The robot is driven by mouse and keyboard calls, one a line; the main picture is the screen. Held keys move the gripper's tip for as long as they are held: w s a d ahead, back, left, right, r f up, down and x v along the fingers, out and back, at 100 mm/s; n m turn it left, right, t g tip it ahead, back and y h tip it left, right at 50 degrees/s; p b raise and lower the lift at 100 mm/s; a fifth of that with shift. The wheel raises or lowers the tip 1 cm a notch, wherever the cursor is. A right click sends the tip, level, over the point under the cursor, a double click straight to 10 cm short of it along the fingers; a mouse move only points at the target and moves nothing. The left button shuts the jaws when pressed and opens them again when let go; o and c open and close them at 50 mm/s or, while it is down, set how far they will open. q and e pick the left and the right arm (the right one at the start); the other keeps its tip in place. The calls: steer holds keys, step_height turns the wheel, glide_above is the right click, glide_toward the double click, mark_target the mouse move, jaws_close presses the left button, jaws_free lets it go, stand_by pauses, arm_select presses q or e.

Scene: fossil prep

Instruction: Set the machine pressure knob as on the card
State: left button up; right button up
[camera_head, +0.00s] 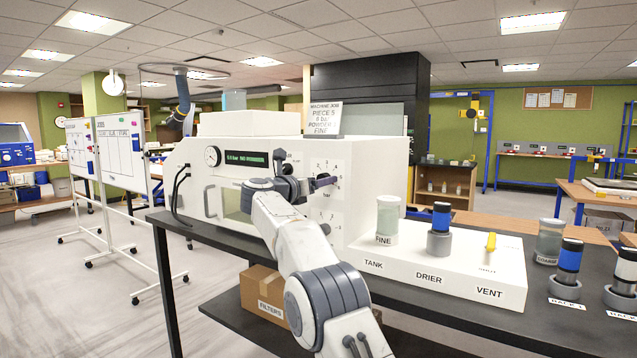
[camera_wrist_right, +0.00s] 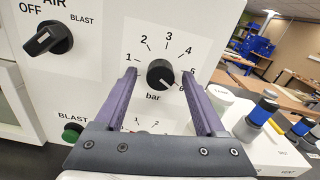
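The black pressure knob (camera_wrist_right: 160,73) sits on the machine's white panel inside a dial marked 1 to 6 above "bar". Its pale pointer line seems to slant to the lower right, toward the 6 end. My right gripper (camera_wrist_right: 161,75) is open, its purple fingers on the left and right of the knob; I cannot tell whether they touch it. In the head view my right gripper (camera_head: 322,182) is at the panel and hides part of the dial. The card (camera_head: 325,118) stands on the machine, reading "machine job", "pieces", "powder fine"; the bar number is small, perhaps 6. My left gripper is out of view.
An OFF/BLAST air knob (camera_wrist_right: 48,39) is left of the dial, and a green button (camera_wrist_right: 72,133) is below it. A green display (camera_head: 245,158) is on the machine. A white tank, drier and vent base (camera_head: 450,263) stands to the right, with jars and a yellow lever.

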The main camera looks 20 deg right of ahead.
steer(key=b+v, duration=0.4)
steer(key=v, duration=0.6)
steer(key=shift+s+a, duration=0.2)
